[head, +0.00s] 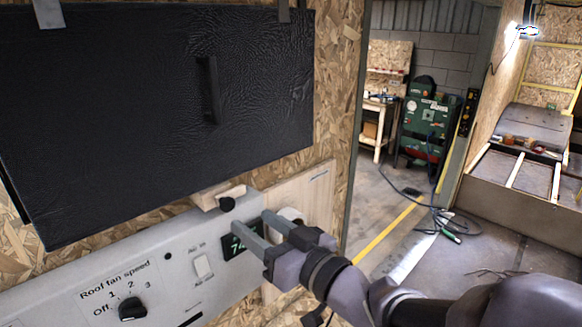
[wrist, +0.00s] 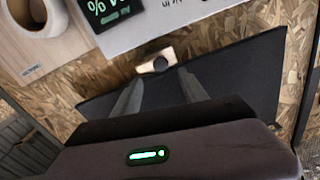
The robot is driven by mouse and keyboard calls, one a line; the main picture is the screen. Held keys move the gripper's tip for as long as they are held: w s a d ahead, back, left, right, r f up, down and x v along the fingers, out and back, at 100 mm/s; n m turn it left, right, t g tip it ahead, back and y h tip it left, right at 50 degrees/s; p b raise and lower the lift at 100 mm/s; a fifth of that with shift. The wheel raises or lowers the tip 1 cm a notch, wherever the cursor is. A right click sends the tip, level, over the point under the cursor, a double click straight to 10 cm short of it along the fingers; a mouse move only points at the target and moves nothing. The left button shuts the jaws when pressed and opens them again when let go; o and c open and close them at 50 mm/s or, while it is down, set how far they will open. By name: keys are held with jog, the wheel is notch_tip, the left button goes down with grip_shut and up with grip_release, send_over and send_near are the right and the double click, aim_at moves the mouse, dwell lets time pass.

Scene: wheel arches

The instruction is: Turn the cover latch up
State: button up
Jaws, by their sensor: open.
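The cover latch (head: 218,195) is a small pale wooden block with a round black knob. It lies roughly sideways at the lower edge of the black cover (head: 120,120), above the white control panel. The cover has an upright black handle (head: 208,90) and hangs against the wall. My gripper (head: 256,228) is open and empty, just right of and below the latch in the head view. In the wrist view the latch (wrist: 144,70) shows just beyond the tips of my open gripper (wrist: 161,77), apart from them as far as I can tell.
The white control panel (head: 70,300) carries a black dial (head: 132,309), a white switch (head: 203,266) and a lit green display partly behind my fingers. A round holder (wrist: 38,15) stands out beside the panel. A doorway with open floor (head: 400,215) lies to the right.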

aim_at(230, 206)
jog(key=x, duration=0.7)
jog(key=shift+w+a+f+p, duration=0.1)
jog(key=shift+w+a+p, duration=0.05)
jog(key=shift+a+p, duration=0.15)
grip_shut()
